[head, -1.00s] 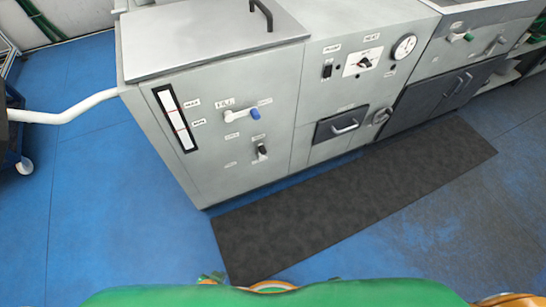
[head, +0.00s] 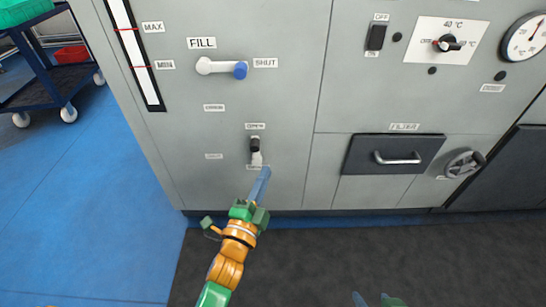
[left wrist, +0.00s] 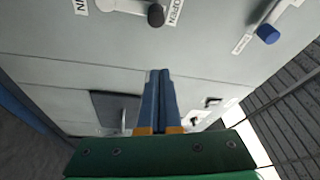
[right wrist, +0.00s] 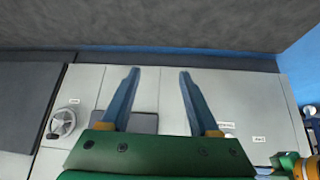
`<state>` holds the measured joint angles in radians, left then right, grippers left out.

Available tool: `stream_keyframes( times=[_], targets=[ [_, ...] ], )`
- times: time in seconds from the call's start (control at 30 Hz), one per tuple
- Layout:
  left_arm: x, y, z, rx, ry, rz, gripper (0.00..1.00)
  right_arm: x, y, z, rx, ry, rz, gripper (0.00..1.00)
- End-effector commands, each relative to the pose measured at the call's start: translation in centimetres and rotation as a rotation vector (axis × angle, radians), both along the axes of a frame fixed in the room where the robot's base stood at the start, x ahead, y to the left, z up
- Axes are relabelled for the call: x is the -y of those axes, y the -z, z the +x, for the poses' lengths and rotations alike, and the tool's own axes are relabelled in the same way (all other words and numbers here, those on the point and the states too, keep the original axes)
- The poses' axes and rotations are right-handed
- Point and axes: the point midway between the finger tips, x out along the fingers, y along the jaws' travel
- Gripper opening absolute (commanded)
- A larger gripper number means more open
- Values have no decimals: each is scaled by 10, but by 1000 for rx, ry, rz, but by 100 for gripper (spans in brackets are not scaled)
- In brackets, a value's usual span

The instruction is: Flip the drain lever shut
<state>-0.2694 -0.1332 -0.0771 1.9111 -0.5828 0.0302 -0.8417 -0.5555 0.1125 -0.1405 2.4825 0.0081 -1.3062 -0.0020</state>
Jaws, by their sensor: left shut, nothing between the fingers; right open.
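The drain lever (head: 255,157) is a short white handle with a black knob on the grey machine front. Its knob points up at the OPEN label (head: 255,126). In the left wrist view the lever (left wrist: 128,7) shows at the top edge, knob towards the OPEN label. My left gripper (head: 265,170) is shut and empty, its blue fingers just below the lever in the head view. In the left wrist view my left gripper (left wrist: 159,72) appears apart from the lever. My right gripper (right wrist: 157,72) is open and empty, facing the lower front; only its tips show at the head view's bottom edge.
The fill lever (head: 222,67), with a blue knob, points right to SHUT above the drain lever. A dark filter drawer (head: 365,154) and a round handwheel (head: 464,163) are to the right. A blue cart (head: 55,85) stands at the left. A dark mat (head: 330,265) covers the floor.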

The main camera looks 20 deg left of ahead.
Motion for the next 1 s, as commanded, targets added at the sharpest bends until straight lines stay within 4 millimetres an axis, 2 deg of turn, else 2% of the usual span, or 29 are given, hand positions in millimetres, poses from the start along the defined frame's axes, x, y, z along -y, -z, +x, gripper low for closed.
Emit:
stream_keyframes(
  times=[0.17, 0.37, 0.7, 1.0],
  targets=[
    [0, 0, 2, -1, 0, -2, 0, 0, -1, 2, 10, -1, 1, 62],
    [1, -1, 22, 2, 2, -1, 0, -8, -17, 27, 157, -11, 27, 62],
    [3, -4, 61, -1, 2, -3, 0, -25, -73, 74, 524, -36, 97, 62],
    [4, -7, 89, -2, 2, -3, 0, -37, -134, 93, 854, -58, 164, 62]
  ],
)
